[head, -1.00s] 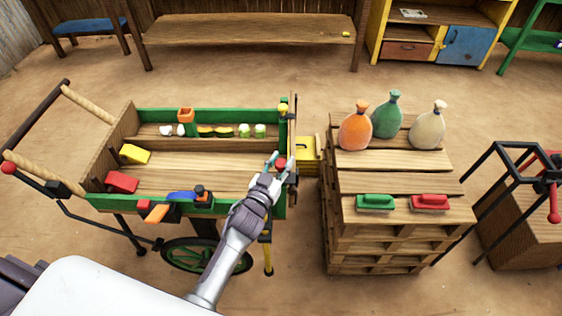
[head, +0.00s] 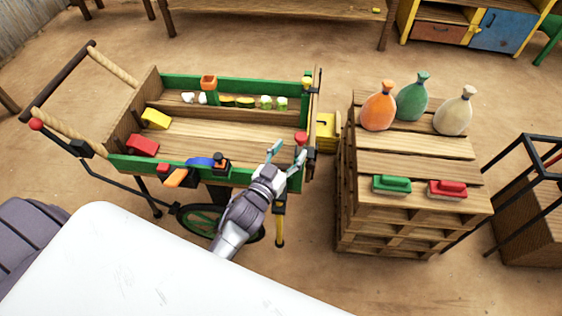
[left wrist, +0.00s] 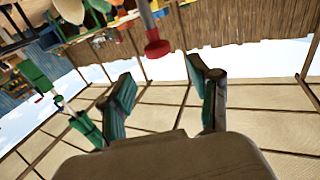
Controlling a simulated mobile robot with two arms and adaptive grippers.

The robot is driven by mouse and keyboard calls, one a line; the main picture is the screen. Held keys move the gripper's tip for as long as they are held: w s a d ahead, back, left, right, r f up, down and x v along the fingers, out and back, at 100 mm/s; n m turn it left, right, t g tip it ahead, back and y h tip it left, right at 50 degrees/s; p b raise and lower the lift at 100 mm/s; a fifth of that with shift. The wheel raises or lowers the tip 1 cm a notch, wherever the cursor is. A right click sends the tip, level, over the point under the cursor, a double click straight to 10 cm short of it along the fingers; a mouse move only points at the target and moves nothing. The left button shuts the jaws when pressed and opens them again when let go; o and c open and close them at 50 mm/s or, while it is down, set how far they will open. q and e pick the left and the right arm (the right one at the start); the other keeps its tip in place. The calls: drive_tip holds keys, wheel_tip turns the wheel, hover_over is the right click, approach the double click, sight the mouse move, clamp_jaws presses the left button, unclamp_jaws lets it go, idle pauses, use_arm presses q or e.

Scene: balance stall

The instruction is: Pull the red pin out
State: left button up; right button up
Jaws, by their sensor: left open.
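The red pin (head: 301,138) shows as a round red head at the front right corner of the green-sided wooden cart (head: 170,132). My left gripper (head: 288,152) is open and empty, just in front and to the left of the red head, with its right fingertip close beside it in the picture. In the left wrist view, a red head on a pale shaft (left wrist: 157,48) lies ahead of the fingertips, between the left gripper's spread fingers (left wrist: 160,78). Nothing is between the finger pads. Whether a finger touches the pin cannot be told. My right gripper is not in view.
The cart holds a yellow block (head: 156,119), a red block (head: 142,145) and small items in a back tray. A pallet stack (head: 385,225) to the right bears three sacks and two brushes (head: 391,184). A yellow box (head: 326,130) sits between cart and stack.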

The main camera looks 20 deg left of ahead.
use_arm(q)
drive_tip(key=s, duration=0.5)
drive_tip(key=shift+a, duration=0.25)
